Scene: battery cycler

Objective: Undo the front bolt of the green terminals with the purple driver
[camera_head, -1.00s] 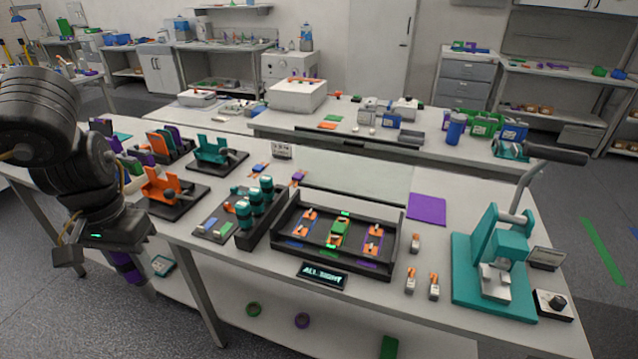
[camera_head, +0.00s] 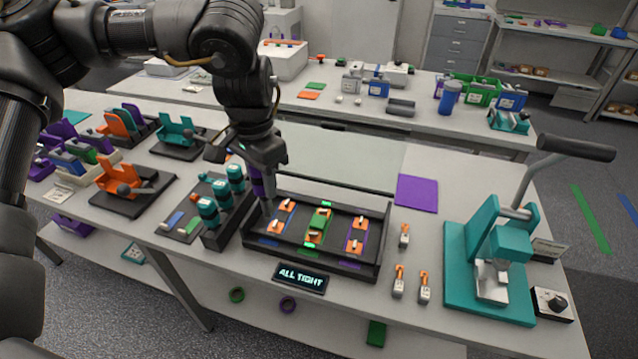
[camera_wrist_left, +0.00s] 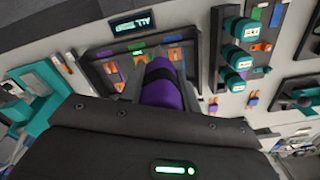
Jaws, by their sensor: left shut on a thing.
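My left gripper (camera_head: 262,160) is shut on the purple driver (camera_head: 257,184), which points down at the left end of the black tray (camera_head: 315,262). I cannot tell if its tip touches anything. The driver also shows in the left wrist view (camera_wrist_left: 166,92), between the fingers. The green terminals (camera_head: 319,224) are in the tray's middle place: a green body with an orange piece at its back and front ends. The front bolt (camera_head: 313,238) is small and its details are unclear. The driver is left of the green terminals, apart from them. My right gripper is not in view.
A display (camera_head: 300,278) in front of the tray reads "ALL TIGHT". Teal cylinders (camera_head: 222,196) stand close left of the tray. Orange terminals lie on either side of the green ones. A teal press (camera_head: 490,262) stands right. A purple mat (camera_head: 417,190) lies behind right.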

